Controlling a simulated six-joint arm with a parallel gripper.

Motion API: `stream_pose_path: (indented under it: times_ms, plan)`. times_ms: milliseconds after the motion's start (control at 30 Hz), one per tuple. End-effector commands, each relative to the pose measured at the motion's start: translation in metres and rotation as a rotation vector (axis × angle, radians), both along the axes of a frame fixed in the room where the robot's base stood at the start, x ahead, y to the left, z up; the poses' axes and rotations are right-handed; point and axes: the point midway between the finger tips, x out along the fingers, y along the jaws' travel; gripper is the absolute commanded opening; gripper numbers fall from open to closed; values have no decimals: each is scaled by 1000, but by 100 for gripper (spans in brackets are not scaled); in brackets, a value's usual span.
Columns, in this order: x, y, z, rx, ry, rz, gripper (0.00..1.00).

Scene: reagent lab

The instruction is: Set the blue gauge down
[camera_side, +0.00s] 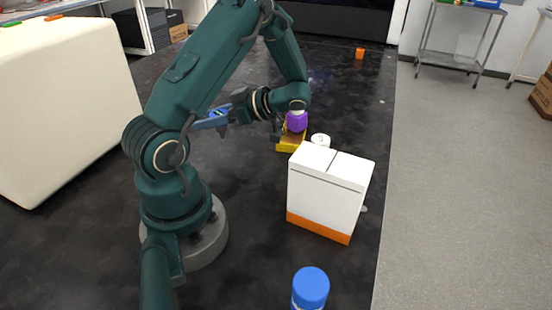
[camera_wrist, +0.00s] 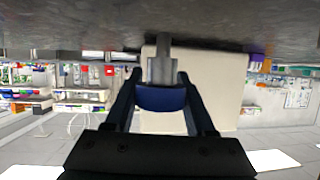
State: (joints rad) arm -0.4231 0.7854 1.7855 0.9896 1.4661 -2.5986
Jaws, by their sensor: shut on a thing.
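The blue gauge (camera_side: 211,120) is in my gripper (camera_side: 226,114), held above the dark bench to the left of my wrist in the side view. In the wrist view the gauge (camera_wrist: 160,98) shows as a dark blue curved body with a grey stem (camera_wrist: 160,66). The two fingers of my gripper (camera_wrist: 160,92) are on either side of it, shut on it. The wrist picture is upside down, with the bench along the top. The gauge appears clear of the bench; the exact height is hard to tell.
A white box with an orange base (camera_side: 328,190) and a blue-capped bottle (camera_side: 310,287) stand nearer. A large cream block (camera_side: 65,105) is left. The bench behind is mostly clear.

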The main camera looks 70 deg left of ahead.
Motion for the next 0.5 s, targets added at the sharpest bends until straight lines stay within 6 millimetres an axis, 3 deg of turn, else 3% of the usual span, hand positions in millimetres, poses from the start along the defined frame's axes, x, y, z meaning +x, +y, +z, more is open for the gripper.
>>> stream_pose_path:
  times_ms: [233, 500]
  plan:
    - [12, 0, -11, -1, 2, 0, 0]
    - [11, 0, -43, -3, 3, -1, 0]
